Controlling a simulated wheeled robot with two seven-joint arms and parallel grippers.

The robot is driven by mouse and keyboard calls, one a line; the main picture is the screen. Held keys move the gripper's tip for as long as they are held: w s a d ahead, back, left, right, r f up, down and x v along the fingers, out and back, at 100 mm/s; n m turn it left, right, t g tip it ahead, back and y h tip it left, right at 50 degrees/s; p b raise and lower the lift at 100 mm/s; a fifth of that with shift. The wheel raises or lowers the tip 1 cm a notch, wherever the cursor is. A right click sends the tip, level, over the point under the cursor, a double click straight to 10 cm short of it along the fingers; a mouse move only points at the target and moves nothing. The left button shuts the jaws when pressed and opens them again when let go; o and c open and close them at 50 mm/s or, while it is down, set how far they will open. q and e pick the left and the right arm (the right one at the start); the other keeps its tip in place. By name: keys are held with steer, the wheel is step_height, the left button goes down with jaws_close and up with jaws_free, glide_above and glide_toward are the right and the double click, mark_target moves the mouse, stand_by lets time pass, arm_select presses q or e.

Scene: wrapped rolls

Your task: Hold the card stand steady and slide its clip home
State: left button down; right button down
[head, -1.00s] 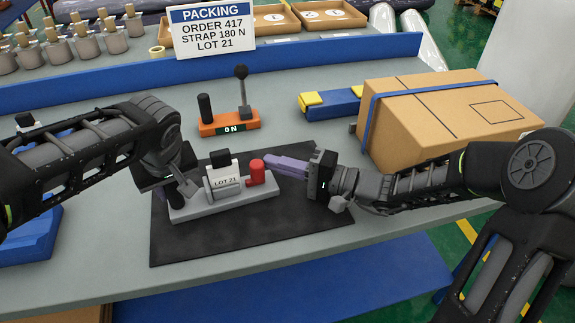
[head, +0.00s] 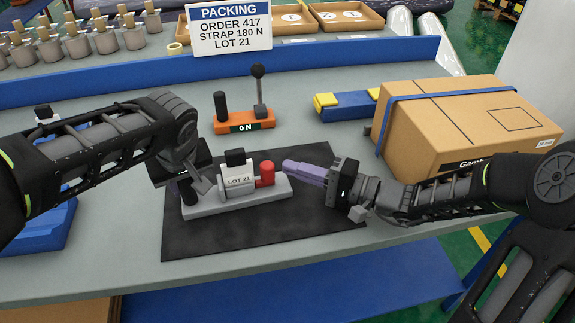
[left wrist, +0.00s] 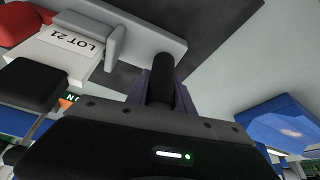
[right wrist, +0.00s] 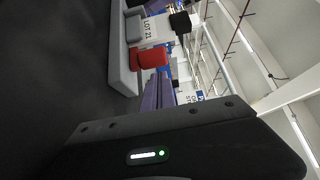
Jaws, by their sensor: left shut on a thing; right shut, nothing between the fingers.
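The card stand (head: 215,205) is a pale grey base on a dark mat. It carries a white block marked LOT 21 (head: 239,181) with a black top, and a black post (left wrist: 160,75) at its left end. A red clip (head: 266,174) sits at the block's right side, seemingly against it. My left gripper (head: 188,188) is shut on the black post; the left wrist view shows its fingers around it. My right gripper (head: 290,168) is shut and empty, its purple fingertips just right of the red clip, with a small gap in the head view.
Behind the stand is an orange switch block (head: 243,122) marked ON, with a lever. A strapped cardboard box (head: 440,130) stands behind my right arm, beside a blue and yellow piece (head: 345,105). The front of the dark mat (head: 270,235) is clear.

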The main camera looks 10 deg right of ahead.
steer(key=v, duration=0.7)
steer(key=shift+s+d, duration=0.2)
steer(key=shift+d, duration=0.15)
